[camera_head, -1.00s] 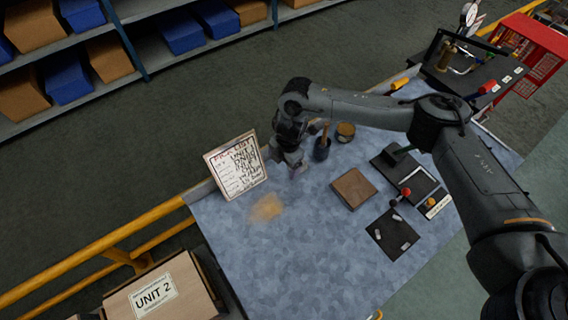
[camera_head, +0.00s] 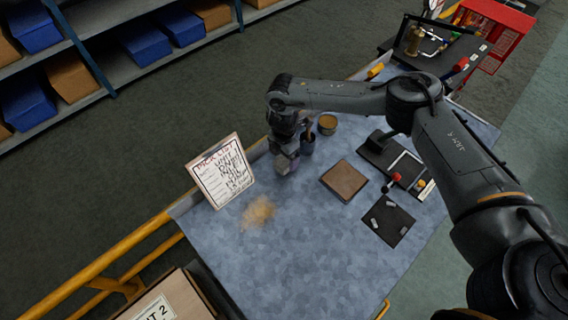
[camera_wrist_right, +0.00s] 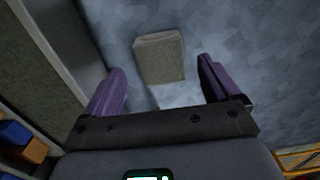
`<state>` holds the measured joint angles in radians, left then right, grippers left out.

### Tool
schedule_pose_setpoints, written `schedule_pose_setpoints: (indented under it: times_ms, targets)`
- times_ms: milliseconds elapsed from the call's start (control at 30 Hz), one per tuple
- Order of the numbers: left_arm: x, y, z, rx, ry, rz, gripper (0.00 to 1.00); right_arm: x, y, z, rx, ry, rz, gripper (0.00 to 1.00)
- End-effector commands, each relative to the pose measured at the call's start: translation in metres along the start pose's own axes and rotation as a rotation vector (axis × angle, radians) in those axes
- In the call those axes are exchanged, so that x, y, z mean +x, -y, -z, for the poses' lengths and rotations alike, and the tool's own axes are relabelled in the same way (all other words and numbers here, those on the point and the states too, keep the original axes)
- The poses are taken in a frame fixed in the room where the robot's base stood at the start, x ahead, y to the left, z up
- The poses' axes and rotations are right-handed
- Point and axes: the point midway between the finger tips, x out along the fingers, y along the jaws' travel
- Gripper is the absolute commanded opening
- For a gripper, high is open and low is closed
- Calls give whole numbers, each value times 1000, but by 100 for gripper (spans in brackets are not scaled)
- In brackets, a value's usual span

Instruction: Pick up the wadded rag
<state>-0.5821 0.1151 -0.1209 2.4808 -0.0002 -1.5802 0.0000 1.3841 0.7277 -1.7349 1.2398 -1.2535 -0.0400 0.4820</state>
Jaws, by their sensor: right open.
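My right gripper (camera_head: 283,165) is over the back left part of the blue-grey table. In the right wrist view its purple fingers (camera_wrist_right: 160,92) are apart, with nothing gripped. A grey-beige, block-like thing (camera_wrist_right: 160,57) lies on the table beyond the gap between the fingertips. I cannot tell whether it is the wadded rag. In the head view the gripper hides what is directly under it. A pale patch also shows between the fingers in the wrist view. My left gripper is not in view.
A pick list sign (camera_head: 221,171) stands left of the gripper, with a fuzzy tan patch (camera_head: 258,211) near it. A dark cup (camera_head: 307,145) and a round tin (camera_head: 328,124) are close on the right. A brown block (camera_head: 344,181) lies farther right. The front table is clear.

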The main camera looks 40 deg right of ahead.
Motion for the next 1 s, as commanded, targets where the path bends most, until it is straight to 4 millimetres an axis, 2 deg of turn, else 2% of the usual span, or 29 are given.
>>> schedule_pose_setpoints:
  times_ms: [100,233,567,667,933,1000]
  targets:
    - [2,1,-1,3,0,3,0,18,2,-2,0,1,2,89]
    - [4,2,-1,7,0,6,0,31,2,-1,0,-1,2,89]
    - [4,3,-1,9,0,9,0,36,1,-2,-1,0,1,89]
    - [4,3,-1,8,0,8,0,36,1,-2,0,0,1,77]
    - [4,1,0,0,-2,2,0,36,1,-2,0,-1,1,36]
    - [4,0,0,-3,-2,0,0,36,1,-2,0,-1,0,34]
